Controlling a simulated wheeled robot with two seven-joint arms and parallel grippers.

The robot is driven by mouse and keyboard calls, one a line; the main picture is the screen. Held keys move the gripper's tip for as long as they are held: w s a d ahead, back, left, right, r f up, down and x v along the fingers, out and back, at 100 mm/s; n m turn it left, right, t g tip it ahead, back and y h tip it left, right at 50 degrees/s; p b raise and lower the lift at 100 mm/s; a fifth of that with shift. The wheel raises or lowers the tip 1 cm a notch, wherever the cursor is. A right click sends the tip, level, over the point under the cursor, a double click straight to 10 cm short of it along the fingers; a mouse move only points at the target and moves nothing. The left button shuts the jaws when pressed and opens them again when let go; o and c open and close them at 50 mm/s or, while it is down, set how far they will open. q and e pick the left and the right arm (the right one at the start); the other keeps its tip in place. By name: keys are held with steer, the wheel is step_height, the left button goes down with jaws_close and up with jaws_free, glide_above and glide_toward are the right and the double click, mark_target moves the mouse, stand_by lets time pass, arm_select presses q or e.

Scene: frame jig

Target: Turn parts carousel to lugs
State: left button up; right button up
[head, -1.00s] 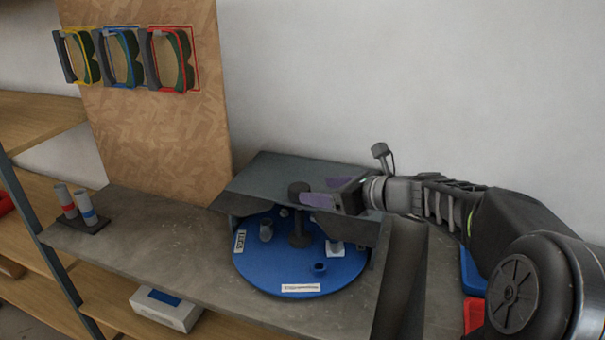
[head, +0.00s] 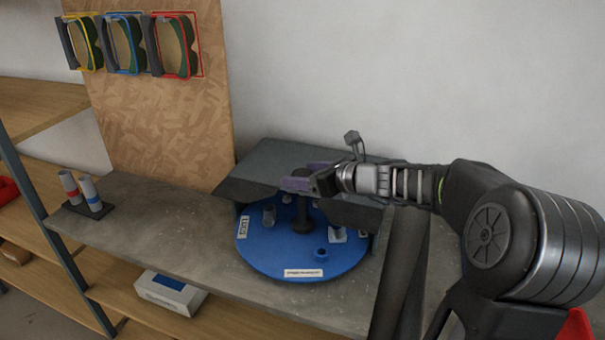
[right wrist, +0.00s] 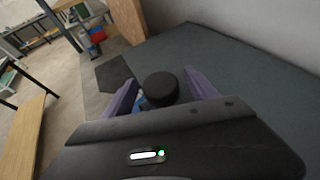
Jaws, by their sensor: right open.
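The blue parts carousel (head: 285,252) lies on the grey bench, its back half under a dark cover (head: 290,158). A white label (head: 244,228) on its left side seems to read LUGS. The front label (head: 303,273) is too small to read. A dark post rises from its middle to a round black knob (head: 304,174). My right gripper (head: 303,178) is at the knob, its purple fingers apart. In the right wrist view the knob (right wrist: 160,87) stands between the open fingers, with no clear contact. My left gripper is out of view.
A blue cup (head: 321,254) and grey cylinders stand on the disc. Two banded cylinders (head: 80,188) stand in a holder at the bench's left. A white box (head: 170,291) is on the lower shelf.

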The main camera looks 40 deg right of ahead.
steer(key=shift+w+a+f, duration=0.1)
steer(key=shift+w+f, duration=0.05)
steer(key=shift+w, duration=0.1)
jaws_close()
stand_by(0.7)
